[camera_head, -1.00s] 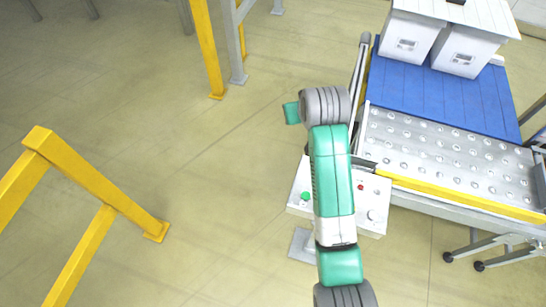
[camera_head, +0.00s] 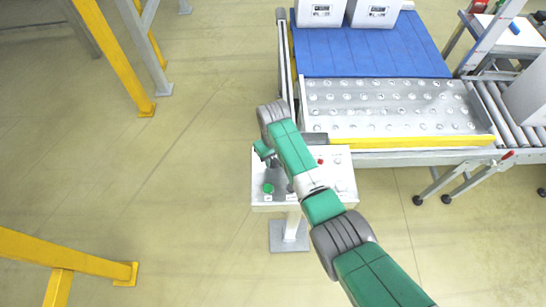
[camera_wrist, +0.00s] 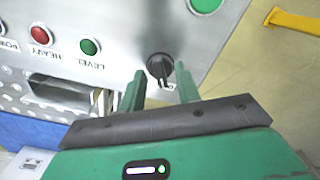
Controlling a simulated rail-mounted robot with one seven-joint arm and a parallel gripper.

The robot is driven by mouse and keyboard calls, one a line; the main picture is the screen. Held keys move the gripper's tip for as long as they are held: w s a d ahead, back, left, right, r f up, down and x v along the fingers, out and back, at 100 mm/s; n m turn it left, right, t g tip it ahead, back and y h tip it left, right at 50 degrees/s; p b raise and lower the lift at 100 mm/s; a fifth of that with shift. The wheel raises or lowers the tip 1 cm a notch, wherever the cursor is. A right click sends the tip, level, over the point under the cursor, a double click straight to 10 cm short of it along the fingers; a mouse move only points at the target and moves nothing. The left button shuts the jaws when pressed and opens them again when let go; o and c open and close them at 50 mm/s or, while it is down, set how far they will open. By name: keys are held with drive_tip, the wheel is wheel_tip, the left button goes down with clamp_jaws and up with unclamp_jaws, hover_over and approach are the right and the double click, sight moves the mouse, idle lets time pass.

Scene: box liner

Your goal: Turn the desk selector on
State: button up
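The desk selector is a round black knob (camera_wrist: 160,68) on the grey control panel (camera_wrist: 115,45). In the wrist view it sits just beyond and between the two fingertips of my gripper (camera_wrist: 161,76). The fingers are apart with nothing held between them; I cannot tell whether one touches the knob. The knob's pointer looks roughly upright in this view, and its label is partly hidden by a finger.
A green button (camera_wrist: 89,46) marked LEVEL and a red button (camera_wrist: 41,35) marked HEAVY are beside the selector. A larger green button (camera_wrist: 205,3) lies on its other side. A conveyor with a yellow edge (camera_head: 400,142) stands behind the panel. Open floor lies left.

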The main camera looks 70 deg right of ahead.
drive_tip(key=shift+f, duration=0.1)
clamp_jaws()
drive_tip(key=shift+m, duration=0.3)
drive_tip(key=shift+w+m+p, duration=0.1)
drive_tip(key=shift+m+p, duration=0.4)
drive_tip(key=shift+m, duration=0.5)
drive_tip(key=m, duration=0.3)
drive_tip(key=shift+m+p, duration=0.3)
drive_tip(key=m, duration=0.5)
drive_tip(key=shift+m, duration=0.3)
